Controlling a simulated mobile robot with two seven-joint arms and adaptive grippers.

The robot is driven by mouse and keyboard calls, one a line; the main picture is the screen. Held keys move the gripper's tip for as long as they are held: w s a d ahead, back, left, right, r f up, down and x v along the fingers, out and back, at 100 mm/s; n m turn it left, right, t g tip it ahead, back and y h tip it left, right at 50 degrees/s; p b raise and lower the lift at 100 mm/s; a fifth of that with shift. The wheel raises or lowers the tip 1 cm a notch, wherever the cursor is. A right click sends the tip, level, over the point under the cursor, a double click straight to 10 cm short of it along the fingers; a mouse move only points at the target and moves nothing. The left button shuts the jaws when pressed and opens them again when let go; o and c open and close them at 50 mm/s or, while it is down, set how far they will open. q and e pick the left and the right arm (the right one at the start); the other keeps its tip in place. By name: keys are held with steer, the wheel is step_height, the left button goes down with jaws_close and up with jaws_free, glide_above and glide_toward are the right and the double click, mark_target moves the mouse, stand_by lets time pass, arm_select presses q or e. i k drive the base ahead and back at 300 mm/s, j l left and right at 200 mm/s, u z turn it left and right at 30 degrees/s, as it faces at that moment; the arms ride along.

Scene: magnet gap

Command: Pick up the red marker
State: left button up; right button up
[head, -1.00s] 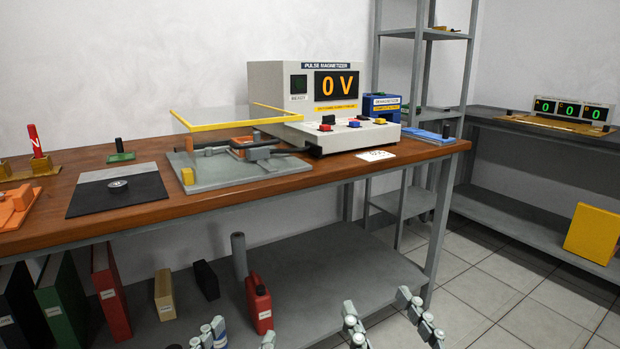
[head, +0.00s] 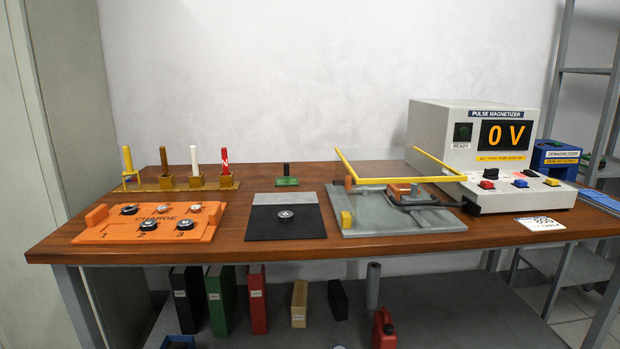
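The red marker (head: 225,160) stands upright in the rightmost brass block of a brass rack (head: 180,186) at the back left of the wooden bench. It has white marking on its side. To its left in the rack, a white marker (head: 194,160), a brown marker (head: 164,161) and a yellow marker (head: 128,160) also stand upright. Nothing touches the red marker from outside the rack. Neither of my grippers can be made out in the head view now.
An orange charge tray (head: 150,231) with several dark and metal discs lies in front of the rack. Right of it are a black-and-grey plate (head: 284,224), a grey fixture with a raised yellow-framed guard (head: 400,220) and the pulse magnetizer (head: 436,130) reading 0 V. A grey lower shelf (head: 450,305) holds binders.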

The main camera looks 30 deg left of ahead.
mark_target(223, 151)
steer(key=j+u, duration=0.35)
steer(key=i+j+u, duration=0.1)
steer(key=j+u, duration=0.25)
steer(key=i+j+u, duration=0.15)
steer(key=u, duration=0.2)
steer(key=j, duration=0.1)
